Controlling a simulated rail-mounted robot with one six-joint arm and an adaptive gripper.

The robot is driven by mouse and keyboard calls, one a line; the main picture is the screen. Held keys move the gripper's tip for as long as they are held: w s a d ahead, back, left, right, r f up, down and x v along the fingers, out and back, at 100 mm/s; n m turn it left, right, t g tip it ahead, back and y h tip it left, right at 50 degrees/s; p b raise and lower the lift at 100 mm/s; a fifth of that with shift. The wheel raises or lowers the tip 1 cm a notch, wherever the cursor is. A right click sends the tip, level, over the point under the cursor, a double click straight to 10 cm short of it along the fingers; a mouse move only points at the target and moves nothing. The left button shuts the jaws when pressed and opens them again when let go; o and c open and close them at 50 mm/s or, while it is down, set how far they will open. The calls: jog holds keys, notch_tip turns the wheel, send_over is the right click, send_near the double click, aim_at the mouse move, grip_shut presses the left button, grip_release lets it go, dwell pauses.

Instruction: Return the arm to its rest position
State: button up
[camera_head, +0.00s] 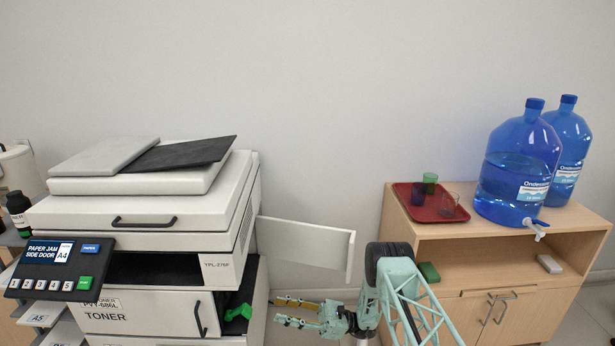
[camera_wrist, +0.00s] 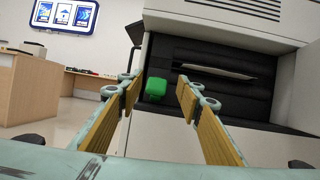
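My gripper (camera_head: 299,311) is low in front of the printer's right side in the head view, with its fingers pointing left toward the printer. In the wrist view its two yellow-padded fingers (camera_wrist: 157,110) stand apart with nothing between the pads. A green lever or knob (camera_wrist: 155,88) shows beyond the fingertips inside the printer's dark opening (camera_wrist: 215,65). The printer (camera_head: 150,240) has its white side door (camera_head: 308,247) swung out to the right, above and behind my gripper. A pale sheet (camera_wrist: 217,72) lies in the opening.
The printer panel (camera_head: 60,268) reads "PAPER JAM SIDE DOOR". A wooden cabinet (camera_head: 500,290) stands to the right of my arm, with a red tray (camera_head: 420,212) of cups and blue water bottles (camera_head: 515,170) on top. Floor shows between printer and cabinet.

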notch_tip(320, 180, up, 24)
jog(key=s+f+n+g+h, duration=0.1)
jog(key=s+n+g+h, duration=0.25)
jog(key=n+h, duration=0.2)
jog(key=s+d+r+n+h, duration=0.25)
jog(key=s+r, duration=0.25)
jog(key=r, duration=0.4)
jog(key=s+d+r+n+h, duration=0.1)
jog(key=s+d+r+h, duration=0.15)
jog(key=s+r, duration=0.5)
jog(key=s+d+r+n+t+h, duration=0.25)
jog(key=s+d+r, duration=0.25)
jog(key=s+r, duration=0.3)
jog(key=s+d+r+n+t+h, duration=0.1)
jog(key=s+d+r+n+h, duration=0.1)
jog(key=s+d+r+h, duration=0.5)
jog(key=s+d+n+t, duration=0.1)
jog(key=s+d+t, duration=0.1)
jog(key=s+d, duration=0.2)
jog(key=s+d+r+n+t+h, duration=0.1)
jog(key=s+d, duration=0.3)
jog(key=s, duration=0.6)
jog(key=s+d+r+n+t+h, duration=0.1)
jog(key=s+d+t, duration=0.2)
jog(key=s+d, duration=0.2)
jog(key=shift+s+r+p, duration=0.2)
jog(key=shift+s+p, duration=0.15)
jog(key=shift+s, duration=1)
